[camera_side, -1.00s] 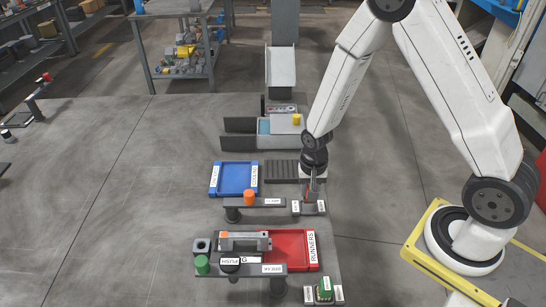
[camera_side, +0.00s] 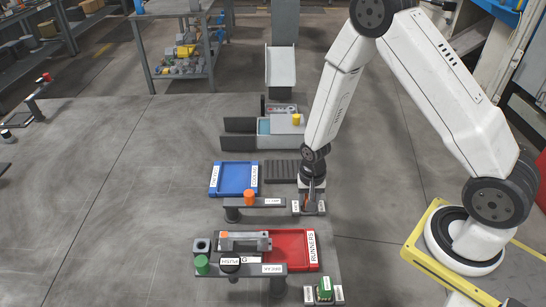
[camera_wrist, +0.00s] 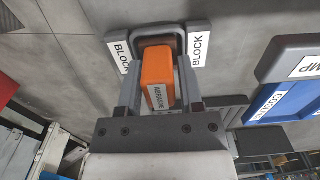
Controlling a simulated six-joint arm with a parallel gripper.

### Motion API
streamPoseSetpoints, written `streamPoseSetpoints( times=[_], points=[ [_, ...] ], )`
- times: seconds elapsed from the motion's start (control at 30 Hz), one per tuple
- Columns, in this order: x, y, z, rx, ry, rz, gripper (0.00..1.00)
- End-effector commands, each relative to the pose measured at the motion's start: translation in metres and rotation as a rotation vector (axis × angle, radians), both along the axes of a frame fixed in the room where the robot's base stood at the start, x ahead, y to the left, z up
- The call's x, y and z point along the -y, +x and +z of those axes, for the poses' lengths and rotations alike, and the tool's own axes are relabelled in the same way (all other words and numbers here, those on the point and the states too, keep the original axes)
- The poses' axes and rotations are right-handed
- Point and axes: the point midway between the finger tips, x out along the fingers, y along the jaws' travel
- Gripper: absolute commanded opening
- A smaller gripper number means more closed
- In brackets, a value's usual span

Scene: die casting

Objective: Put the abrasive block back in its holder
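The abrasive block (camera_wrist: 157,82) is orange with a white label reading ABRASIVE, and shows in the wrist view between the two fingers of my gripper (camera_wrist: 160,88). The fingers look shut on its sides. Its holder (camera_wrist: 160,30), a dark grey cup with BLOCK labels on either side, lies just beyond the block. The far end of the block overlaps the holder's opening; how deep it sits is hidden. In the side view my gripper (camera_side: 312,193) points down at the small labelled holder (camera_side: 295,208), and the block is mostly hidden.
A blue tray (camera_side: 236,178) and a grey shelf with an orange knob (camera_side: 249,197) stand left of my gripper. A red tray (camera_side: 292,249), a green button (camera_side: 201,264) and another small holder with a green piece (camera_side: 325,287) are nearer the camera. A ribbed dark rack (camera_side: 281,171) lies behind.

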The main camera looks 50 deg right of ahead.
Motion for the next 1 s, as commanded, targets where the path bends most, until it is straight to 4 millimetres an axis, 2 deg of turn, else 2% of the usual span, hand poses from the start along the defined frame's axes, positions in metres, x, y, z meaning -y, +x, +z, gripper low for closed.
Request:
streamPoseSetpoints(
  times=[0.07,0.57,0.77,1.0],
  points=[
    [0.0,0.0,0.0,0.0,0.0,0.0,0.7],
    [0.0,0.0,0.005,0.001,0.0,0.0,0.7],
    [0.0,0.0,0.018,0.001,0.0,0.0,0.7],
    [0.0,0.001,0.043,0.004,-0.001,0.0,0.7]
  ],
)
